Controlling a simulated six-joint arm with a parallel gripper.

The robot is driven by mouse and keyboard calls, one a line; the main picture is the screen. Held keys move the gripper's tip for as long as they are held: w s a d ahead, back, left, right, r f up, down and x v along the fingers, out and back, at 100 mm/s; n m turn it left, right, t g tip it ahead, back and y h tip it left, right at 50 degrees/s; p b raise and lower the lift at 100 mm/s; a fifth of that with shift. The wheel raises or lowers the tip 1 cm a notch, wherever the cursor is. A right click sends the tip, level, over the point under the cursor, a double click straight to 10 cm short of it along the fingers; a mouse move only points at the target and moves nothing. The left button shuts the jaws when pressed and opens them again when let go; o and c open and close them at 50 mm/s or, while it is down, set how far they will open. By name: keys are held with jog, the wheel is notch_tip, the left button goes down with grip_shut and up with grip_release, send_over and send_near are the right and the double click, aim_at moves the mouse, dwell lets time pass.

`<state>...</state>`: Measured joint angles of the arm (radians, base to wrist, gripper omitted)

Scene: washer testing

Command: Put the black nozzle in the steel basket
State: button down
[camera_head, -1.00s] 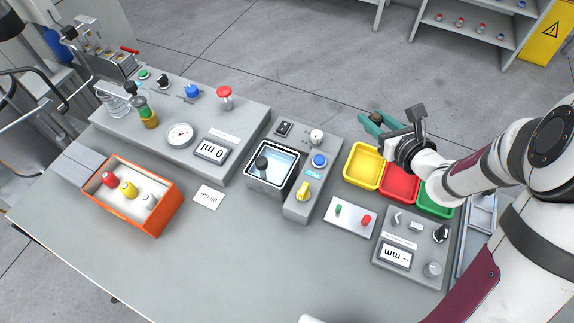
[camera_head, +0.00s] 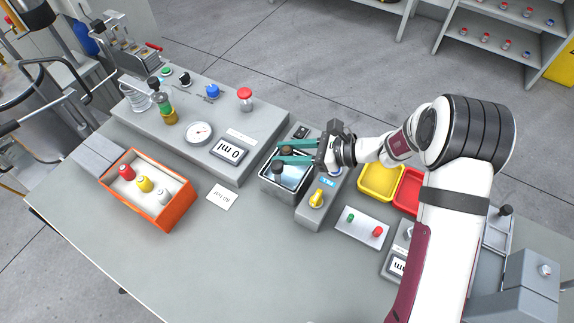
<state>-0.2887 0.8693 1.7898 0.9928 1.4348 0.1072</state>
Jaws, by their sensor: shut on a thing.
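My gripper (camera_head: 296,152) reaches in from the right with its two teal fingers over the square steel basket (camera_head: 264,184) in the grey bath unit. It is shut on a small dark piece with a brownish top, which looks like the black nozzle (camera_head: 287,150). The fingers partly hide it. Another dark upright piece (camera_head: 277,168) stands in the basket area, just in front of the near finger. I cannot tell whether the held piece touches the basket, and the far part of the basket is covered by the fingers.
The bath's control panel with a yellow knob (camera_head: 317,198) lies right beside the basket, under my wrist. Yellow (camera_head: 379,196) and red (camera_head: 407,206) trays stand to the right. An orange box (camera_head: 180,215) of coloured nozzles stands left. The front table is clear.

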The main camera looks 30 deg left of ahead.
aim_at(287, 174)
notch_tip(287, 174, down, 6)
dwell(0.4)
jog(key=shift+f, duration=0.15)
jog(key=c, duration=0.8)
grip_release()
